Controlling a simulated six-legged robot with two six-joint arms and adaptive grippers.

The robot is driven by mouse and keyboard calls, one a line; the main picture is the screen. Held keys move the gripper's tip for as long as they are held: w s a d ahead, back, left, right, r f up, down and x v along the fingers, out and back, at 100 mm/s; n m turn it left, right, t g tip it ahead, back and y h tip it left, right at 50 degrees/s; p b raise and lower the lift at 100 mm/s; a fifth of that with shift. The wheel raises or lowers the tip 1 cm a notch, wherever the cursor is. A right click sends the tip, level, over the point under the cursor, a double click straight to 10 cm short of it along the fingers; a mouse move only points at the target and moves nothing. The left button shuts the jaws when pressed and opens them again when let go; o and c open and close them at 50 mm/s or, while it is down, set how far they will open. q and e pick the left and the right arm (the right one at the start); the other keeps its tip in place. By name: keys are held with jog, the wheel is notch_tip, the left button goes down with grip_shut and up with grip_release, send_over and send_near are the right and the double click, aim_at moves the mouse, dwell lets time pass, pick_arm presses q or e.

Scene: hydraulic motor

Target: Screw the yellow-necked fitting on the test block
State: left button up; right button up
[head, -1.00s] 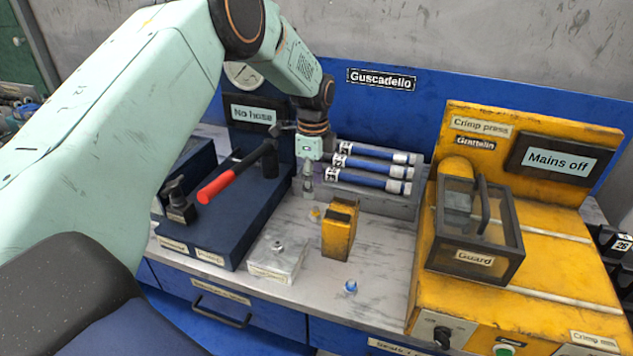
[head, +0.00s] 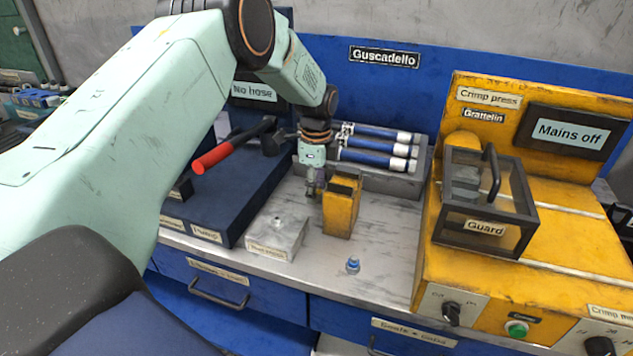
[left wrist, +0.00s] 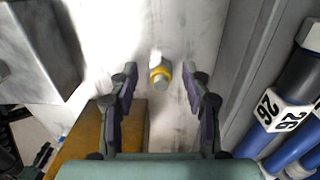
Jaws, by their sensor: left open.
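The yellow-necked fitting (left wrist: 160,75) lies or stands on the bench in the left wrist view, with a pale metal end and a yellow ring. It is centred between the spread fingers of my left gripper (left wrist: 160,82), which is open and empty. In the head view my left gripper (head: 314,190) points down just left of the yellow box, and it hides the fitting there. The test block (head: 276,238) is a grey metal block with a small port on top, left of and nearer than the gripper. My right gripper is not in view.
A yellow box (head: 341,208) stands close beside my left gripper. A blue fitting (head: 353,266) sits near the bench front. Blue hoses (head: 375,151) lie in a rack behind. The yellow crimp press (head: 560,245) is at right; a red-handled lever (head: 212,158) is at left.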

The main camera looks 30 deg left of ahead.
pick_arm(q)
jog(key=shift+w+a+f, duration=0.1)
jog(key=shift+f, duration=0.2)
jog(key=shift+d+r, duration=0.15)
jog(key=shift+d, duration=0.05)
jog(key=shift+a, duration=0.2)
jog(key=shift+d, duration=0.1)
jog(key=shift+c, duration=0.2)
jog(key=c, duration=0.5)
grip_shut()
jog(key=shift+p, duration=0.3)
